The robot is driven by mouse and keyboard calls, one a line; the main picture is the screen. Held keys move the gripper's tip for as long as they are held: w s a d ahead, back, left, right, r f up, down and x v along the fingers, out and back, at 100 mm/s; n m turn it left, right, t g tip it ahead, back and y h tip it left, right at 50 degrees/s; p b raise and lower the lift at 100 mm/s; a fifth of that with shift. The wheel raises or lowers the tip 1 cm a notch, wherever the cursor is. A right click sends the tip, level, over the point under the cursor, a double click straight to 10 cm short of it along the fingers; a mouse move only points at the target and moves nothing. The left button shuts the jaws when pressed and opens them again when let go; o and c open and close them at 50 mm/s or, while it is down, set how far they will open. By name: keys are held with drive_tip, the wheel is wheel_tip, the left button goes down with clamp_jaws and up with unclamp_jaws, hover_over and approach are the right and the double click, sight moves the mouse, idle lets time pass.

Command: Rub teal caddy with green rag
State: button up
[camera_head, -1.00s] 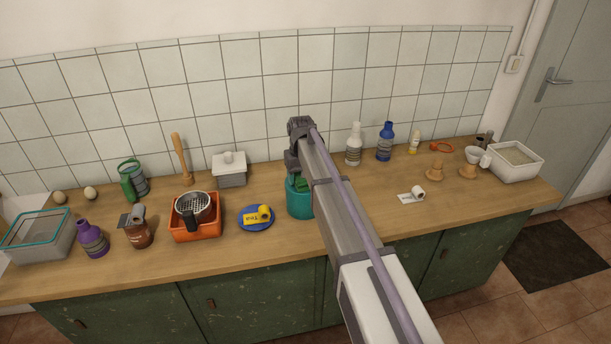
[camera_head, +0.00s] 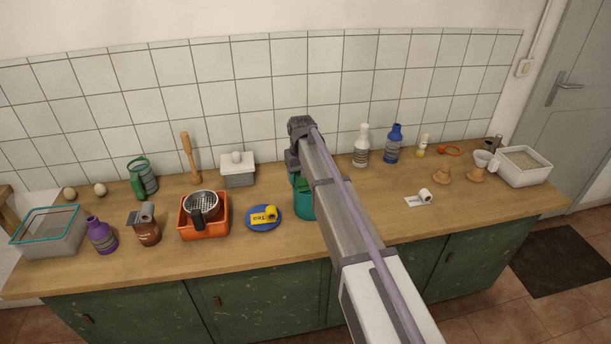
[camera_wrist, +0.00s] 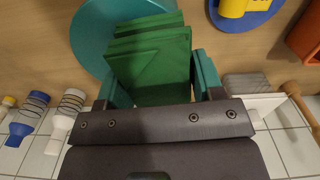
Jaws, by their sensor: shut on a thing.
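The teal caddy (camera_head: 305,208) stands on the wooden counter, partly hidden behind my arm; its round teal shape also shows in the wrist view (camera_wrist: 92,35). The green rag (camera_wrist: 150,62), a folded block, sits between the fingers of my gripper (camera_wrist: 158,85) over the caddy's edge. My gripper is shut on the rag. In the head view the rag (camera_head: 301,184) is a small green patch at the caddy's top, mostly hidden by my arm. I cannot tell whether the rag touches the caddy.
A blue plate (camera_head: 250,226) with a yellow roll lies close left of the caddy, and an orange bin (camera_head: 205,228) stands farther left. A white lidded box (camera_head: 238,178) is behind. White (camera_head: 361,150) and blue (camera_head: 393,148) bottles stand right at the back.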

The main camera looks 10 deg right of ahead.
drive_tip(key=shift+f+b, duration=0.45)
drive_tip(key=shift+f, duration=0.05)
drive_tip(key=shift+r, duration=0.15)
idle(0.5)
drive_tip(key=shift+d, duration=0.1)
drive_tip(key=shift+d, duration=0.75)
drive_tip(key=shift+w+d, duration=0.1)
drive_tip(key=shift+d, duration=2.25)
drive_tip(key=shift+a, duration=0.15)
